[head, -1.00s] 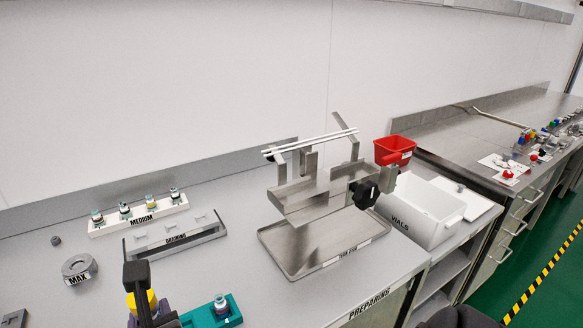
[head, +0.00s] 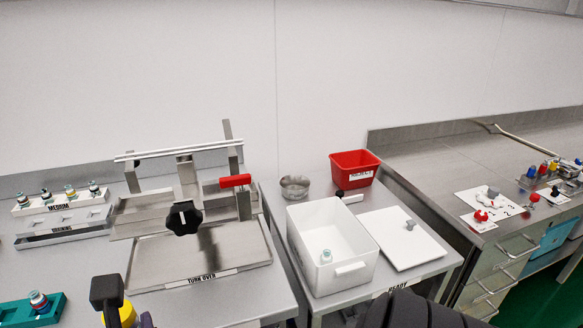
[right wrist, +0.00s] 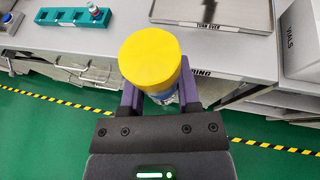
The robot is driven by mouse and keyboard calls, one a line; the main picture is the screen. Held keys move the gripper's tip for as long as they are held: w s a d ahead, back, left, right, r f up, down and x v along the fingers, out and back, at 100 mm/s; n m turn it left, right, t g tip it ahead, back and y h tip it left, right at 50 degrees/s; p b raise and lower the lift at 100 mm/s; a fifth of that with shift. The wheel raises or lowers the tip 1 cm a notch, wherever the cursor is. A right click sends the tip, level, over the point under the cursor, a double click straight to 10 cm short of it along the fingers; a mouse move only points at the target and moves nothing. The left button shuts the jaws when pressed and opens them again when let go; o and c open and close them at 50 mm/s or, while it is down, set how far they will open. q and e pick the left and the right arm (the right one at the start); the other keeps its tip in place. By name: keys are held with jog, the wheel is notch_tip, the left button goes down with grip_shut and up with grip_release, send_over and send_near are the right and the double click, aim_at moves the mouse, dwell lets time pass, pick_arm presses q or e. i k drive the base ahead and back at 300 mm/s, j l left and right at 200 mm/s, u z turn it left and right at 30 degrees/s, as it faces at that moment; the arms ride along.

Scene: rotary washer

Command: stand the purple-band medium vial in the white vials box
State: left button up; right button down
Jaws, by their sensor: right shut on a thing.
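My right gripper (right wrist: 160,97), with purple fingers, is shut on a yellow-capped vial (right wrist: 150,58). Below the cap a little of its whitish-blue body shows; any purple band is hidden. The yellow cap also shows at the bottom edge of the head view (head: 126,314), left of the box and in front of the table. The white vials box (head: 355,268) is open on the table right of centre. One small vial (head: 326,257) with a pale top stands inside it near the left wall. The box's corner also shows in the right wrist view (right wrist: 300,50). My left gripper is not in view.
A metal turn-over tray and stand (head: 205,252) with a black knob are left of the box. A medium rack (head: 60,201) and teal holder (head: 30,310) are at the left.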

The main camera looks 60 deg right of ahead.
aim_at(309, 244)
jog(key=k+l+u, duration=0.25)
jog(key=l, duration=0.4)
jog(key=k+l+u, duration=0.25)
jog(key=k+l, duration=0.2)
jog(key=l, duration=0.15)
jog(key=k+l+u, duration=0.25)
jog(key=k+l, duration=0.15)
jog(key=l, duration=0.1)
